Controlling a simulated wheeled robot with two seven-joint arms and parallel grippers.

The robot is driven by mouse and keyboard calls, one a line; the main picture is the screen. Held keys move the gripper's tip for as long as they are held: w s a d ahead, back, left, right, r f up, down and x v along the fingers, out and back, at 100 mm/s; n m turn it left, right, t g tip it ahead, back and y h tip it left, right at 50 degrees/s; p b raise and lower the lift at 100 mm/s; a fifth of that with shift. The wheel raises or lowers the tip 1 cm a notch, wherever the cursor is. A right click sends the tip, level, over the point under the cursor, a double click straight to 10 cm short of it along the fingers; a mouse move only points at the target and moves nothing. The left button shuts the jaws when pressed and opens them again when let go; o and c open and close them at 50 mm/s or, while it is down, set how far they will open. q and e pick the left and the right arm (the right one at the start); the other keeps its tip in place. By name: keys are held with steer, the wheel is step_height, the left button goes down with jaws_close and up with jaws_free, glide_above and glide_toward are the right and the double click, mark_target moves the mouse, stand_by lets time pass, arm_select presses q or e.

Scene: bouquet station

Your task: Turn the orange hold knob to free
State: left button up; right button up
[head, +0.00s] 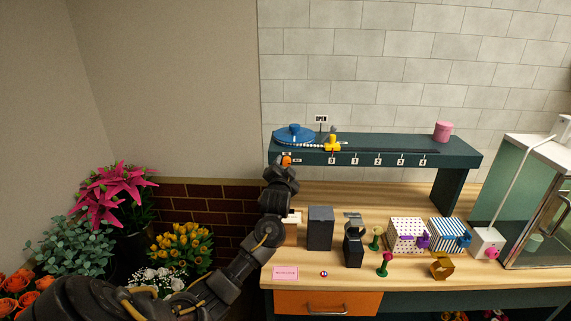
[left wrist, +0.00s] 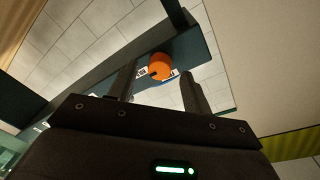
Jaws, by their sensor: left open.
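The orange hold knob (head: 286,160) sits on the front face of the dark teal shelf (head: 400,159), near its left end. In the left wrist view the knob (left wrist: 161,66) shows as a round orange cap with a dark mark, with small white labels beside it. My left gripper (head: 283,166) is right in front of the knob. In the left wrist view its two fingers stand apart, the knob showing between and beyond their tips. I cannot tell whether they touch it. The label wording is too small to read. My right gripper is not in view.
On the shelf are a blue disc (head: 294,135), a yellow slider (head: 332,144) by numbered labels, and a pink cup (head: 443,131). Below stand a dark block (head: 320,228), a polka-dot box (head: 407,235) and a striped box (head: 449,234). Potted flowers (head: 180,245) are at left.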

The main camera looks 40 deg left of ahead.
arm_select(q)
steer(key=shift+w+a, duration=0.35)
steer(key=shift+w, duration=0.15)
steer(key=c, duration=1)
steer(key=shift+o, duration=0.2)
